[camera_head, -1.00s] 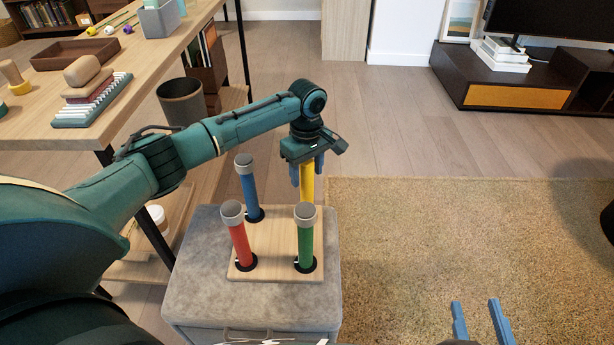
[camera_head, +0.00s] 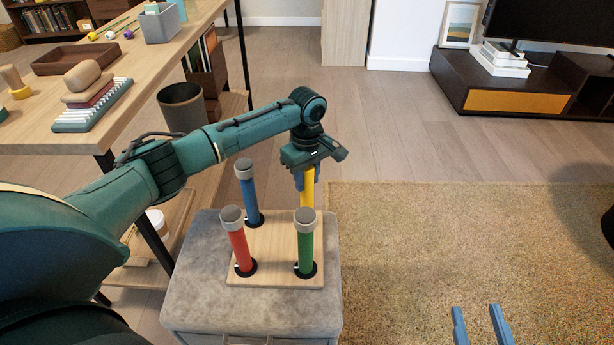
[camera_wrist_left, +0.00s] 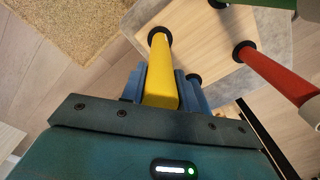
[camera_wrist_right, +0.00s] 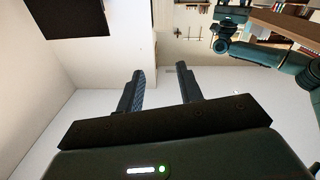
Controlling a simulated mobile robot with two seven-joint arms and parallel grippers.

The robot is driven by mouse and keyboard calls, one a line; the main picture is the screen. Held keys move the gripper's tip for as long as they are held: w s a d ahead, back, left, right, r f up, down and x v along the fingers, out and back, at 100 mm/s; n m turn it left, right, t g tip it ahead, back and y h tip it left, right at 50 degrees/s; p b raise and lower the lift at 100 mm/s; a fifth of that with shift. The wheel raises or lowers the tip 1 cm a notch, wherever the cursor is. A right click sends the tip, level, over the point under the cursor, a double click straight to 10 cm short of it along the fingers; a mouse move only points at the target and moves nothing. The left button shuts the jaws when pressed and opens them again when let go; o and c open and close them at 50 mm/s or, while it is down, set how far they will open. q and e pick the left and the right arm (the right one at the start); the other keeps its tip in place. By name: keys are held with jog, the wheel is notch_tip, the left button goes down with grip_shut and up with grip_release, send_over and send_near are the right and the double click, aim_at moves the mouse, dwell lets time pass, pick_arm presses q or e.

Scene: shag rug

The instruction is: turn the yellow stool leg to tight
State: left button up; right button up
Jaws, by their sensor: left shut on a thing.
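The yellow stool leg (camera_head: 307,190) stands at the back right corner of the wooden stool seat (camera_head: 268,240), its base in a dark ring. My left gripper (camera_head: 306,176) is above it, pointing down, shut on its top part. The left wrist view shows the yellow leg (camera_wrist_left: 160,75) between the blue fingers (camera_wrist_left: 163,88). The yellow leg's top is hidden by the gripper in the head view. My right gripper (camera_head: 480,325) is open and empty at the lower right, away from the stool.
Blue (camera_head: 248,190), red (camera_head: 238,245) and green (camera_head: 305,245) legs with grey caps stand on the same seat, close to my left gripper. The seat lies on a grey padded ottoman (camera_head: 200,270). A wooden table (camera_head: 60,120) is at left; a rug (camera_head: 450,240) is clear at right.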

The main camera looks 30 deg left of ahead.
pick_arm(q)
jog(key=shift+r+m+p, duration=0.3)
jog(key=shift+r+p, duration=0.05)
jog(key=shift+p, duration=1.25)
jog(key=p, duration=0.3)
jog(key=shift+r+m, duration=0.15)
jog(key=shift+m, duration=0.25)
jog(key=m+p, duration=0.1)
jog(key=p, duration=0.2)
jog(key=m+p, duration=0.2)
jog(key=p, duration=0.2)
jog(key=shift+s+f, duration=0.1)
jog(key=shift+f, duration=0.2)
jog(key=shift+f+m+p, duration=0.1)
jog(key=shift+m+p, duration=0.3)
jog(key=shift+m, duration=1.6)
jog(key=m+p, duration=0.1)
jog(key=m, duration=0.2)
jog(key=shift+m, duration=0.3)
jog(key=m, duration=0.2)
jog(key=shift+m, duration=0.3)
jog(key=m, duration=0.5)
jog(key=shift+m, duration=0.3)
pick_arm(e)
jog(key=s+d+r+m+g+h, duration=0.2)
jog(key=d+r+m+g+h, duration=0.1)
jog(key=r, duration=0.4)
jog(key=shift+d+m+g, duration=0.2)
jog(key=shift+m+g, duration=0.1)
jog(key=shift+m, duration=0.6)
